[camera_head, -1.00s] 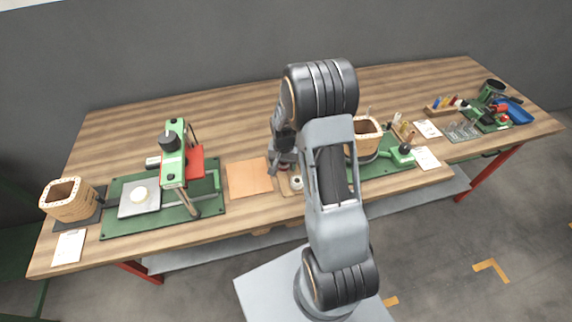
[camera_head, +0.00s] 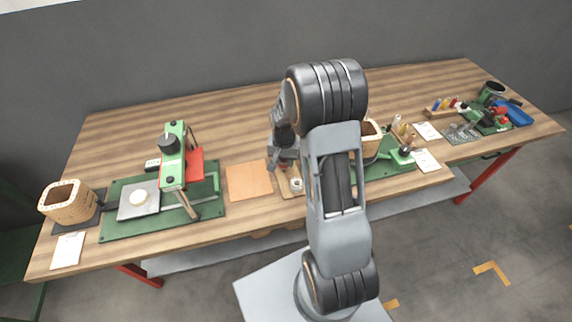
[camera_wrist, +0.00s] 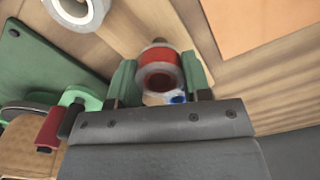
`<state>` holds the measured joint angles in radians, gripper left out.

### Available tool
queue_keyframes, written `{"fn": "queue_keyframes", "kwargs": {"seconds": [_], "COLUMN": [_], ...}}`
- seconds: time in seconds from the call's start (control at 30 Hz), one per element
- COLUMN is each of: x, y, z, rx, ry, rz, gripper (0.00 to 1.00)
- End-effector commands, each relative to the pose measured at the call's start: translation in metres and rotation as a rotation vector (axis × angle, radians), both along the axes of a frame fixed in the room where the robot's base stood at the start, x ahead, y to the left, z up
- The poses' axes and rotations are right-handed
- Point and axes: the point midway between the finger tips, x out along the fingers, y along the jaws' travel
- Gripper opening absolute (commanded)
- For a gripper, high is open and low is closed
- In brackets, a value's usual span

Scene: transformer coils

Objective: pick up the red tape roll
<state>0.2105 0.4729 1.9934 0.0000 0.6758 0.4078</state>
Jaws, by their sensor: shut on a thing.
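The red tape roll (camera_wrist: 160,73) shows in the wrist view between the two green-padded fingers of my gripper (camera_wrist: 160,82). The fingers are shut on it, one on each side. Behind the roll a wooden board is partly visible, and a small blue and white item (camera_wrist: 176,98) shows just below the roll. In the head view my gripper (camera_head: 284,160) is over the bench by the wooden board, to the right of the orange mat; the red roll is hardly visible there.
A white tape roll (camera_wrist: 78,10) is near, on the board; it also shows in the head view (camera_head: 297,184). The orange mat (camera_head: 249,180) lies left. A green press (camera_head: 174,155) stands farther left. A wooden coil (camera_head: 368,138) stands right, behind my arm. The back of the bench is clear.

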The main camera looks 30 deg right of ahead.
Motion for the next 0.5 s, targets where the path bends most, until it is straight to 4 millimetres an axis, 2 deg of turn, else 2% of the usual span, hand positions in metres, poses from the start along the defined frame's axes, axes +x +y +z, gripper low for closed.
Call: {"fn": "queue_keyframes", "kwargs": {"seconds": [0.3,0.5], "x": [-0.051,-0.091], "y": [0.010,0.018], "z": [0.063,0.079], "rx": [-0.002,-0.001], "ry": [-0.007,-0.005], "rz": [0.000,0.000], "gripper": [0.22,0.22]}}
